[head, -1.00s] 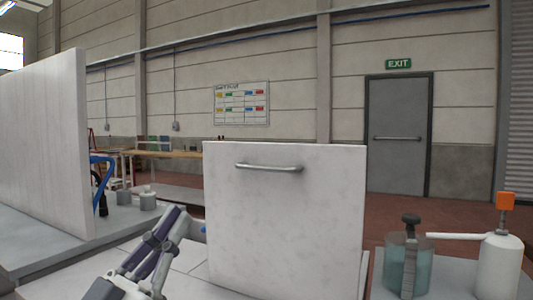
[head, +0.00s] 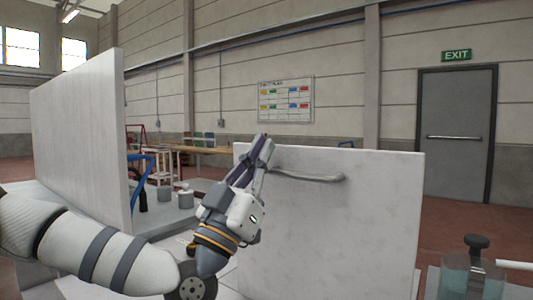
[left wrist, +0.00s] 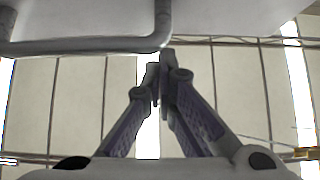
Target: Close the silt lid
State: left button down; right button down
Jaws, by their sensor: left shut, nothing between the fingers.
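The silt lid (head: 335,220) stands open as an upright white speckled panel at the centre right of the head view. A grey bar handle (head: 310,176) is fixed near its top edge. My left gripper (head: 262,142) is shut and empty, pointing up at the lid's upper left, by the handle's left end. In the left wrist view, the handle (left wrist: 90,46) runs across the upper left and bends up, just beyond the shut fingertips (left wrist: 162,72). I cannot tell whether they touch it. My right gripper is not in view.
A tall white panel (head: 80,140) stands to the left, behind my left arm. Small grey pots (head: 185,199) and a blue tube stand between the panels. A glass jar with a black knob (head: 477,262) stands at the lower right. A door and workbench are farther back.

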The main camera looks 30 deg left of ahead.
pick_arm(q)
jog(key=shift+w+d, duration=0.1)
jog(key=shift+w, duration=0.55)
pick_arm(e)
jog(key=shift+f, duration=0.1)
pick_arm(q)
jog(key=shift+w, duration=0.15)
